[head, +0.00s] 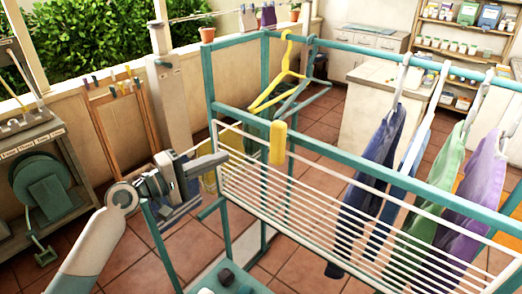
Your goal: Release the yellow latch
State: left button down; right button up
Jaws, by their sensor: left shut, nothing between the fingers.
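The yellow latch (278,142) is an upright yellow block at the near upper edge of the white-slatted panel on the teal drying rack (236,42). My left gripper (222,159) comes in from the left and points right. Its fingers are shut and empty, left of the latch, with a gap between them in the picture. I cannot tell how far apart they are in depth. My right gripper is not in view.
The white-slatted panel (330,205) fills the rack's front. A yellow hanger (284,72) and a grey hanger hang on the rack. Several garments, such as dark blue trousers (372,180), hang at right. A green reel (42,182) stands on a shelf at left.

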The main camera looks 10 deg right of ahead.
aim_at(281, 141)
pick_arm(q)
jog(key=shift+d, duration=0.15)
jog(key=w+d+p, duration=0.1)
jog(key=d+p, duration=0.2)
jog(key=d, duration=0.8)
jog(key=shift+d, duration=0.15)
dwell(0.4)
